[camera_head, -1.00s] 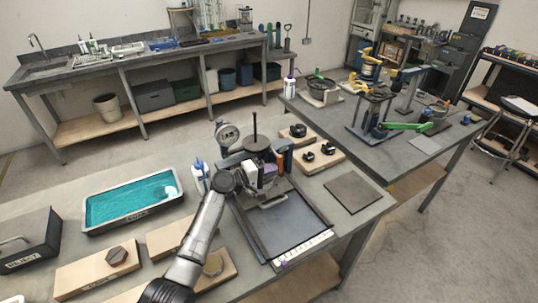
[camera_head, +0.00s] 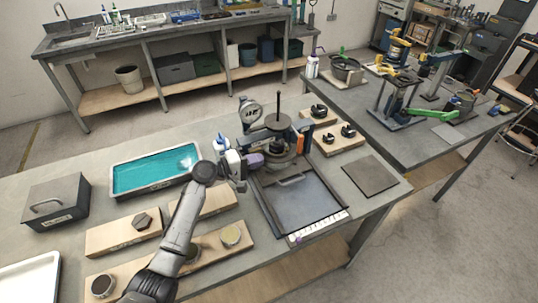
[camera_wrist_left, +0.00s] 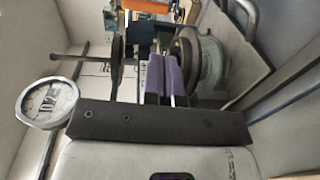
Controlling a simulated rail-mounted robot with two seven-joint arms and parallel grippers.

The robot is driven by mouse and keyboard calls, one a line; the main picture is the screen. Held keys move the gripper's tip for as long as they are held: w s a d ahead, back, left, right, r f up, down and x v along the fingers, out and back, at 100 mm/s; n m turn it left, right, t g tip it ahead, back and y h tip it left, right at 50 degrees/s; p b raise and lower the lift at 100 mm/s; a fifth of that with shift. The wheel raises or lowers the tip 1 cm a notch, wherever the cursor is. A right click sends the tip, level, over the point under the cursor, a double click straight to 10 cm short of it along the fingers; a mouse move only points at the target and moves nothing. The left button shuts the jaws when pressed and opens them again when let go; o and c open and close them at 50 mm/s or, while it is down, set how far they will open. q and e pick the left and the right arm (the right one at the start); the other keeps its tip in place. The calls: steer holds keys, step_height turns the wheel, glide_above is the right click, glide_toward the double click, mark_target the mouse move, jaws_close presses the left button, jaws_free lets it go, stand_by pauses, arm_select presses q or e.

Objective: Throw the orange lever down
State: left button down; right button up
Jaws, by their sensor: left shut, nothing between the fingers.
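A dark press-like device (camera_head: 279,143) with an upright rod and round discs stands at the back of a framed dark plate on the near bench. A small orange part (camera_head: 304,129), apparently the orange lever, shows at its right side, partly hidden; orange also shows at the top of the left wrist view (camera_wrist_left: 152,6). My left gripper (camera_head: 256,161) is just left of the device, its purple fingers shut and empty. In the left wrist view the fingers (camera_wrist_left: 166,78) point toward the device's discs. I cannot tell the lever's exact position. My right gripper is out of view.
A round dial gauge (camera_head: 250,112) stands behind my left gripper. A teal-filled tray (camera_head: 150,188) and a white-and-blue bottle (camera_head: 221,145) are to the left. A flat dark pad (camera_head: 370,176) lies at the bench's right.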

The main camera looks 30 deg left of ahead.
arm_select(q)
steer(key=shift+v, duration=0.9)
steer(key=shift+f, duration=0.1)
